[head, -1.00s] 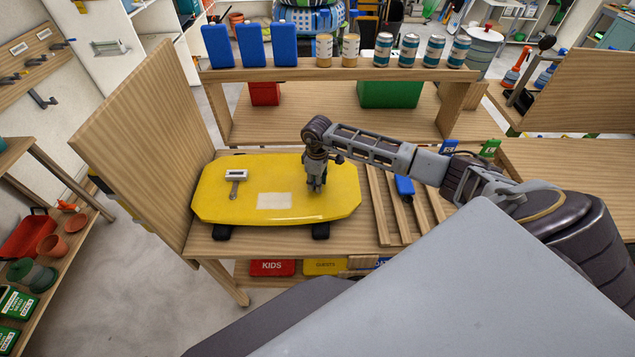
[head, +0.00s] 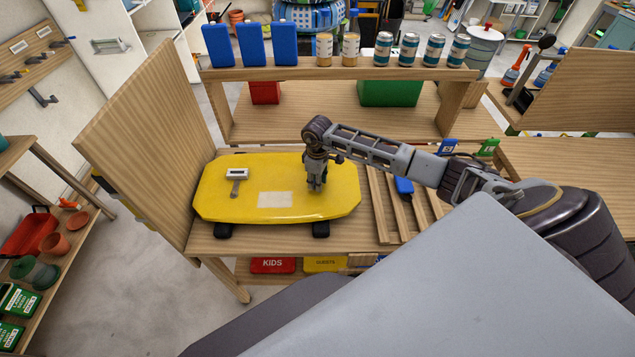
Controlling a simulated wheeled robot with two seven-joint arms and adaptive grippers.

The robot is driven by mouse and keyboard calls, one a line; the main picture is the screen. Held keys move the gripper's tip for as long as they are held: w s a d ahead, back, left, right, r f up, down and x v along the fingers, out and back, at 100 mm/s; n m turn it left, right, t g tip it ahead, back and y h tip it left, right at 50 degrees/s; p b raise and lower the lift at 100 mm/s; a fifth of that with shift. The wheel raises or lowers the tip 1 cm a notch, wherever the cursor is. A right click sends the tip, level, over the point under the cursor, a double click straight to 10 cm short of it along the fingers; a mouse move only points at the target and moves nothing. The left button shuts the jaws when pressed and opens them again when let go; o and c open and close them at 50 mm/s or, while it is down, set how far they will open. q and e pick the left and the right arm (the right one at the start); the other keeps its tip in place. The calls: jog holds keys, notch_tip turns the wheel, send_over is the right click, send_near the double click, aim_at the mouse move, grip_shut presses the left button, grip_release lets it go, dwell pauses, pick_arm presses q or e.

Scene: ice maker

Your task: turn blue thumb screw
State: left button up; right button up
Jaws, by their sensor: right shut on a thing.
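A yellow board-like body (head: 230,205) with dark feet lies on the wooden workbench. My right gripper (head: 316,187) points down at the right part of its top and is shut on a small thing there. The fingers hide that thing, so I cannot make out a blue thumb screw or its colour. A white-and-grey fitting (head: 236,176) sits on the left part of the yellow top, and a pale label (head: 275,199) lies near the middle. My left gripper is not in view.
A slatted wooden rack (head: 385,215) with a blue item (head: 404,187) lies to the right. A shelf (head: 300,74) with blue blocks and several cans stands behind. An upright wooden panel (head: 140,140) bounds the left. Red (head: 272,265) and yellow (head: 324,264) bins sit below.

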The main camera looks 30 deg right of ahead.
jog(key=shift+w+a+r+m+p, duration=0.1)
jog(key=shift+w+r+m+p, duration=0.25)
jog(key=shift+p, duration=0.2)
jog(key=shift+s+f+m+p, duration=0.1)
jog(key=shift+s+m+p, duration=0.05)
jog(key=shift+m+p, duration=0.15)
jog(key=shift+m, duration=1.05)
jog(key=shift+f, duration=0.1)
jog(key=o, duration=0.6)
jog(key=shift+o, duration=0.6)
jog(key=shift+f, duration=0.1)
jog(key=shift+s, duration=0.1)
